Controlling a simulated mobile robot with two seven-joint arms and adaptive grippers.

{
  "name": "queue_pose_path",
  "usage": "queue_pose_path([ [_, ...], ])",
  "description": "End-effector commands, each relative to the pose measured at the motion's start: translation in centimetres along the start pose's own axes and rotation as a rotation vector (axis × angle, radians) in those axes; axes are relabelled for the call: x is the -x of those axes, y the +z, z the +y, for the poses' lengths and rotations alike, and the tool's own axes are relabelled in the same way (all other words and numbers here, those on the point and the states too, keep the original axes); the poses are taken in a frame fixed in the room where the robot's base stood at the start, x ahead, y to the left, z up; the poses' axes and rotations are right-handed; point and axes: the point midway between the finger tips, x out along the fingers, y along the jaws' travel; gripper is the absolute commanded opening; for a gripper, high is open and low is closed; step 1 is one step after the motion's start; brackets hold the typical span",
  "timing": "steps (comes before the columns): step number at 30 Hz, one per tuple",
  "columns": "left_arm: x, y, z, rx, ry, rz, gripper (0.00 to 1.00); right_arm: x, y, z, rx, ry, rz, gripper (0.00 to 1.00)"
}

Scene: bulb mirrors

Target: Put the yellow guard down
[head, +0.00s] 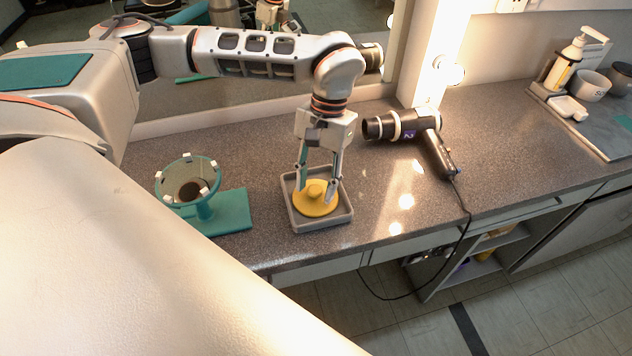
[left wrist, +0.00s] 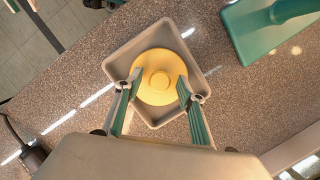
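The yellow guard (head: 321,206), a round disc with a raised knob, lies flat in a shallow grey square tray (head: 345,213) on the counter. In the left wrist view the guard (left wrist: 160,62) sits inside the tray (left wrist: 117,64), with the tray's walls around it. My left gripper (head: 317,188) points down over the guard. Its fingers stand apart on either side of the knob, with a gap to it, and appear open; whether the tips touch the disc is hard to tell. My right gripper is not recognisable in either view.
A teal stand with a round ring (head: 228,212) is just left of the tray. A hair dryer (head: 432,150) with a trailing cable lies to the right. A mirror is behind; soap bottle (head: 562,68) and cups are at far right. The counter's front edge is close to the tray.

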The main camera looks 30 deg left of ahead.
Motion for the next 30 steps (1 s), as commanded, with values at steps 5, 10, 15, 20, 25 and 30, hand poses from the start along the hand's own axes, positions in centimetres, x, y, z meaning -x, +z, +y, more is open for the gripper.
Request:
queue_pose_path([
  [5,1.5,-0.1,0.0,-0.001,0.001,0.006,0.39,0.1,-0.1,0.0,0.0,0.0,0.001,0.38],
  [10,4.8,-0.1,0.0,0.0,0.0,0.007,0.39,0.1,-0.3,0.1,0.001,0.001,0.002,0.38],
  [15,8.3,0.0,0.0,0.001,0.001,0.006,0.39,0.2,-0.6,0.1,0.001,0.001,0.003,0.38],
  [20,10.8,0.0,0.0,0.001,0.0,0.003,0.39,0.3,-0.8,0.2,0.001,0.001,0.004,0.38],
  [25,12.1,0.1,0.0,0.0,0.0,0.002,0.39,0.4,-0.9,0.2,0.002,0.002,0.005,0.38],
  [30,12.3,0.1,0.0,0.0,0.0,0.0,0.39,0.4,-0.9,0.2,0.002,0.002,0.005,0.38],
])
